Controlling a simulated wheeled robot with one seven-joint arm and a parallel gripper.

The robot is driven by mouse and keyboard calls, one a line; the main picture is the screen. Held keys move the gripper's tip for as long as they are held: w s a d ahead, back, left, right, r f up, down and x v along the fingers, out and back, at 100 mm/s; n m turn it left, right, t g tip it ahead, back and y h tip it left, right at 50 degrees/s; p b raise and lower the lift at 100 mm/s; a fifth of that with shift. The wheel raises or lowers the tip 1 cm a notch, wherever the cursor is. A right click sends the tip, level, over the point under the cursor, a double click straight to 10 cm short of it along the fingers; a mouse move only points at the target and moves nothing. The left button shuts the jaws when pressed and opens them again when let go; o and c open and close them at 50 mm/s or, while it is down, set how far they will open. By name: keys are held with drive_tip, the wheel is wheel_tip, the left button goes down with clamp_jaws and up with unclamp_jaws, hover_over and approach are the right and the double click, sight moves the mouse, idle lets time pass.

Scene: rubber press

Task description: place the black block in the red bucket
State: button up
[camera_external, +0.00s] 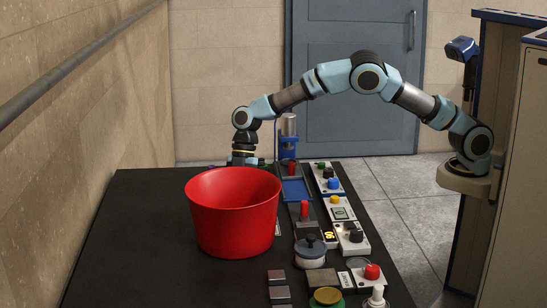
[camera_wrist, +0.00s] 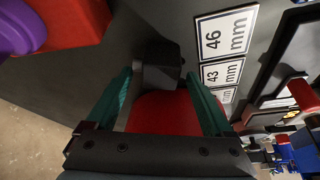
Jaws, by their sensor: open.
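The red bucket (camera_external: 233,222) stands upright on the dark table, and the visible part of its inside looks empty. My gripper (camera_external: 243,160) points down just behind the bucket, outside it. In the wrist view, my gripper (camera_wrist: 160,78) is open, with two teal fingers apart. A black block (camera_wrist: 163,58) shows at the fingertips, roughly between them; I cannot tell if they touch it. A red surface (camera_wrist: 165,112) shows between the fingers nearer the palm. The block cannot be made out in the external view.
Panels with switches and knobs (camera_external: 345,232) line the table right of the bucket. Label plates (camera_wrist: 226,32) lie right of the fingers in the wrist view. A red thing and a purple thing (camera_wrist: 22,28) fill its upper left. Bare table (camera_external: 130,240) lies left of the bucket.

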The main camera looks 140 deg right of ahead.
drive_tip(key=shift+w+f, duration=0.1)
drive_tip(key=shift+f, duration=0.15)
drive_tip(key=shift+c, duration=0.3)
